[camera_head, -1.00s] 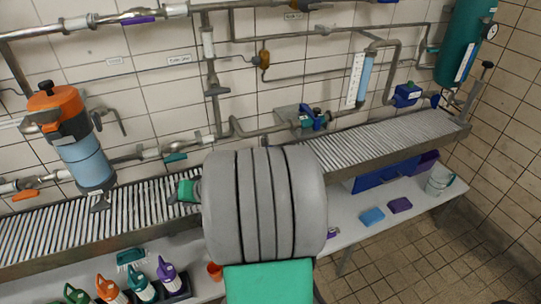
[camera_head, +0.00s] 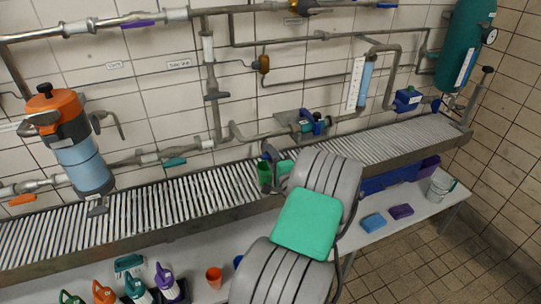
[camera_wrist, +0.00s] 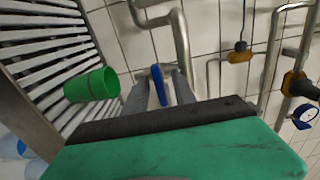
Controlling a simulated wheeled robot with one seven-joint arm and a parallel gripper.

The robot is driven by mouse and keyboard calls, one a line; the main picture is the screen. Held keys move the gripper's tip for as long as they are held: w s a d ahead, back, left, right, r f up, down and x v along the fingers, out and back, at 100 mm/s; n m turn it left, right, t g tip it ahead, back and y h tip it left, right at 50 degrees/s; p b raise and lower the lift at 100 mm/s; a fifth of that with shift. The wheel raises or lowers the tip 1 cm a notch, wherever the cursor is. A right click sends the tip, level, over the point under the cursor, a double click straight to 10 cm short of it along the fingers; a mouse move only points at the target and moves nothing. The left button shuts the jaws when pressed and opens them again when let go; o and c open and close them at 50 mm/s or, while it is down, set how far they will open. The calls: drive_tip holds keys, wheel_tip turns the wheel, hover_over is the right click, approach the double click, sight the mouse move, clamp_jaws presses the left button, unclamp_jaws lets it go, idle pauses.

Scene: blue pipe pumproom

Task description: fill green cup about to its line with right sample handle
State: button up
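A green cup (camera_head: 264,172) stands upright on the slatted grate below the wall pipes. In the wrist view the cup (camera_wrist: 91,86) is at left, turned sideways by the camera's roll; its contents and line cannot be made out. My gripper (camera_head: 268,153) is beside the cup, partly covered by my arm. In the wrist view its two grey fingers (camera_wrist: 158,90) are apart, with a blue handle (camera_wrist: 157,84) showing between them; I cannot tell whether they touch it. A blue handle (camera_head: 318,125) with a teal part also sits on the wall fitting right of my gripper.
Pipes and valves cover the tiled wall. The slatted grate (camera_head: 140,208) runs along it. On the lower shelf are an orange cup (camera_head: 214,278), several spray bottles, a blue sponge (camera_head: 373,222), a purple sponge (camera_head: 401,211) and a bucket (camera_head: 440,186).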

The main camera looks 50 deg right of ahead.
drive_tip(key=shift+c, duration=0.4)
clamp_jaws()
